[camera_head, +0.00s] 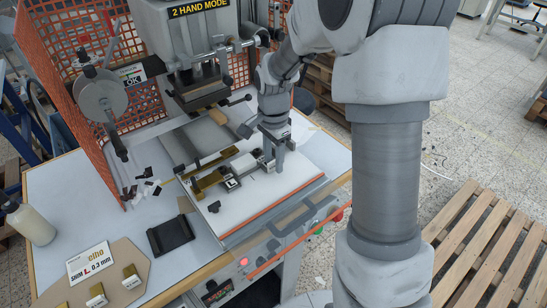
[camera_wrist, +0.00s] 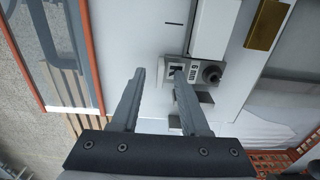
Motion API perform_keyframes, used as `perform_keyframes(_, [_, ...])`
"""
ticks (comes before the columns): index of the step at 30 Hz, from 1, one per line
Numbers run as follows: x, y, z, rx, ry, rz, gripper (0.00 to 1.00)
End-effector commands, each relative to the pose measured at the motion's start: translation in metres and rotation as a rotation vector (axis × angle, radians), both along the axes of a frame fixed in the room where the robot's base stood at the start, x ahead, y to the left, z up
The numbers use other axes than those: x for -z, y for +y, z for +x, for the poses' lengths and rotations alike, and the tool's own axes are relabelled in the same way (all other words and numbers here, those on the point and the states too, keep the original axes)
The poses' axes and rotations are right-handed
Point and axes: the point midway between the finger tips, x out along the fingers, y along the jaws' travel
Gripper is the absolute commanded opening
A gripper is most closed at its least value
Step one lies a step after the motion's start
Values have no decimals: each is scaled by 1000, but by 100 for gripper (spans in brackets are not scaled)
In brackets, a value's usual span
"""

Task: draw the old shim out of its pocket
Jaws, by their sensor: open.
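The small grey fixture block (camera_wrist: 197,64) shows in the wrist view with a dark square opening, a small label and a round dark knob (camera_wrist: 212,74). I cannot clearly make out the old shim or tell which opening is its pocket. My gripper (camera_wrist: 158,74) is open and empty. Its right fingertip overlaps the block's left end in this view; I cannot tell whether they touch. In the head view my gripper (camera_head: 279,172) points down over the white plate (camera_head: 285,183), just right of the row of fixture parts (camera_head: 246,164).
A brass block (camera_wrist: 268,25) and a white block (camera_wrist: 214,28) stand close to the fixture. A black tray (camera_head: 170,235), a bottle (camera_head: 34,224) and a shim sign (camera_head: 90,262) are at the left. The press head (camera_head: 198,82) and orange mesh guard (camera_head: 72,60) stand behind.

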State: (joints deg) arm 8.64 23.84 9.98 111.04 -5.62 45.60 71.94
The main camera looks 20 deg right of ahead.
Motion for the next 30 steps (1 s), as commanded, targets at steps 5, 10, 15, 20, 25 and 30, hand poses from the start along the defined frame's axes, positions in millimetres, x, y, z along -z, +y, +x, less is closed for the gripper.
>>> perform_keyframes(5, [0, 0, 0, 0, 0, 0, 45])
perform_keyframes(10, [0, 0, 0, 0, 0, 0, 23])
perform_keyframes(15, [0, 0, 0, 0, 0, 0, 0])
perform_keyframes(20, [0, 0, 0, 0, -1, 0, 0])
perform_keyframes(25, [0, 0, -1, 0, -1, 0, 0])
perform_keyframes(30, [0, -3, -6, 0, -1, -1, 0])
